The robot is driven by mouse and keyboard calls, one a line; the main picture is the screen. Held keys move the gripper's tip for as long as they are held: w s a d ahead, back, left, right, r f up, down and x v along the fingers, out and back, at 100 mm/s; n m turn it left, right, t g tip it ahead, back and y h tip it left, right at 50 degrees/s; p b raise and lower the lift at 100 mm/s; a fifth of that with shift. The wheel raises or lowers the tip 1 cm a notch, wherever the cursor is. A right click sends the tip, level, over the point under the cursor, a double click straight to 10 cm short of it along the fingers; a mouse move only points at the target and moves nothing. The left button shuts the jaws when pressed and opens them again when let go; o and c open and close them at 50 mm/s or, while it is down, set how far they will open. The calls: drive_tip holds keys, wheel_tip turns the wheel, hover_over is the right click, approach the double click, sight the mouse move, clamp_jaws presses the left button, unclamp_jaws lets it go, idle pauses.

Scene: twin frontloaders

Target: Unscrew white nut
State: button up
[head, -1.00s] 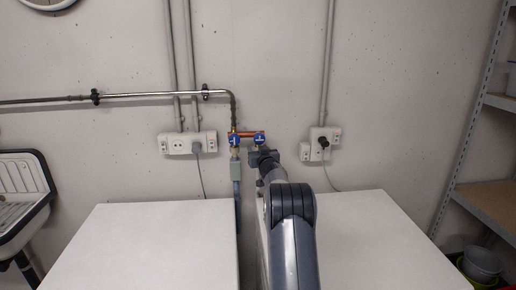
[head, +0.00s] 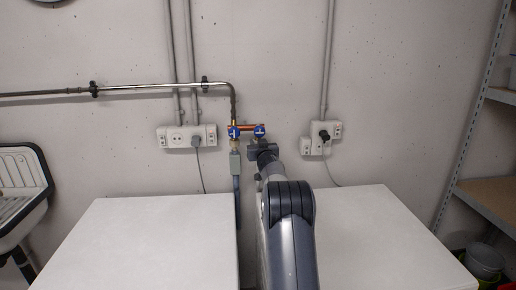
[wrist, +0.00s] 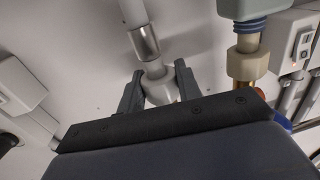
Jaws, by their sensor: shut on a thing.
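In the wrist view, a white nut (wrist: 160,89) sits at the end of a pale hose with a silver metal sleeve (wrist: 144,43). The two grey fingers of my gripper (wrist: 158,92) are shut on the nut, one on each side. In the head view, my gripper (head: 262,151) is just below the right blue-handled valve (head: 259,131) on the wall. The nut is hidden there by my gripper and arm. The nut's joint to the valve is hidden in the wrist view.
A second blue-handled valve (head: 234,132) is close on the left, with a grey box (head: 235,163) on its hose. Wall sockets (head: 178,138) flank the valves. Two white machine tops (head: 150,240) stand below. Shelves (head: 490,195) are at the right.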

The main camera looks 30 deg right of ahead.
drive_tip(key=shift+f+m+g+h+b, duration=0.15)
drive_tip(key=shift+m+g+h+b, duration=0.7)
drive_tip(key=shift+b, duration=3.3)
drive_tip(key=shift+f+m+g+h+b, duration=0.2)
drive_tip(key=shift+m+h+b, duration=0.75)
drive_tip(key=shift+b, duration=3.2)
drive_tip(key=shift+r+g+h+b, duration=0.1)
drive_tip(key=shift+g+h+b, duration=0.35)
drive_tip(key=shift+h+b, duration=0.3)
drive_tip(key=shift+r+m+h, duration=0.2)
drive_tip(key=shift+m+h, duration=0.05)
drive_tip(key=shift+m, duration=0.05)
drive_tip(key=shift+s+m+g+h+p, duration=0.1)
drive_tip(key=shift+m+g+h+p, duration=0.35)
drive_tip(key=shift+g+h, duration=0.2)
drive_tip(key=o, duration=0.8)
drive_tip(key=shift+d, duration=0.1)
